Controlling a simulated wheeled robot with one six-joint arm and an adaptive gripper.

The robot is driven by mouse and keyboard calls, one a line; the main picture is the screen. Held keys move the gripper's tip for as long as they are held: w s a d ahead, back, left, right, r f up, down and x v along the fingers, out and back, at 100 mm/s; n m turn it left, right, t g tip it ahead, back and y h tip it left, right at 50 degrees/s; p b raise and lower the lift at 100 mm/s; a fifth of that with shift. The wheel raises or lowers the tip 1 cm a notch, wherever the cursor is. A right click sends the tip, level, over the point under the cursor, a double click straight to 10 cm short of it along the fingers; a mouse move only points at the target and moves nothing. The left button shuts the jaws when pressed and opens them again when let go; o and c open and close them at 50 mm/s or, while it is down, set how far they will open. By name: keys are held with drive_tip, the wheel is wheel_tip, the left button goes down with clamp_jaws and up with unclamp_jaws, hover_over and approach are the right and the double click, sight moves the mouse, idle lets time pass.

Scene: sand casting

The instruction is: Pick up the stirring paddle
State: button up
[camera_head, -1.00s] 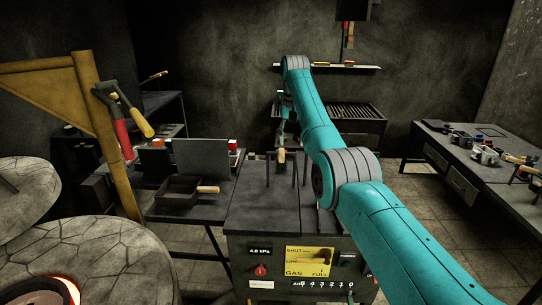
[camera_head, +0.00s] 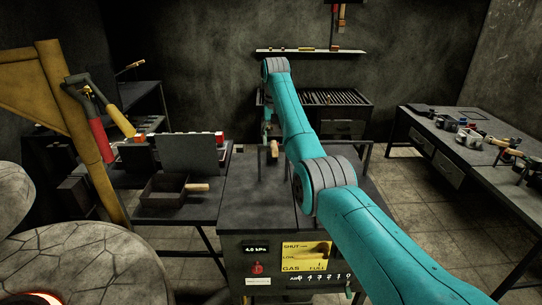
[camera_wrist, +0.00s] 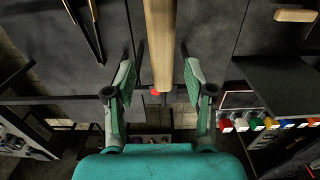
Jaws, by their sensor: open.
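A pale wooden handle, seemingly the stirring paddle's (camera_wrist: 160,40), runs down from the top edge of the wrist view. Its lower end lies between the two spread fingers of my gripper (camera_wrist: 160,68), with a gap on both sides. My gripper is open and holds nothing. In the head view a short wooden handle end (camera_head: 274,149) shows just left of my arm, above the dark top of the gas cabinet (camera_head: 265,207). The paddle's far end is out of the wrist view, and my arm hides much of the gripper in the head view.
A dark box with a wooden handle (camera_head: 168,191) stands on the left bench. Red- and yellow-handled tools (camera_head: 97,137) hang by a yellow post (camera_head: 75,95). A table with small tools (camera_head: 475,155) stands at right. Dark bars (camera_wrist: 85,30) lie left of the handle in the wrist view.

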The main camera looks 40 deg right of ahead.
sight(274, 143)
drive_tip(key=shift+w+a+f, duration=0.1)
drive_tip(key=shift+w+f, duration=0.05)
drive_tip(key=shift+f, duration=1.8)
drive_tip(key=shift+c, duration=0.2)
clamp_jaws()
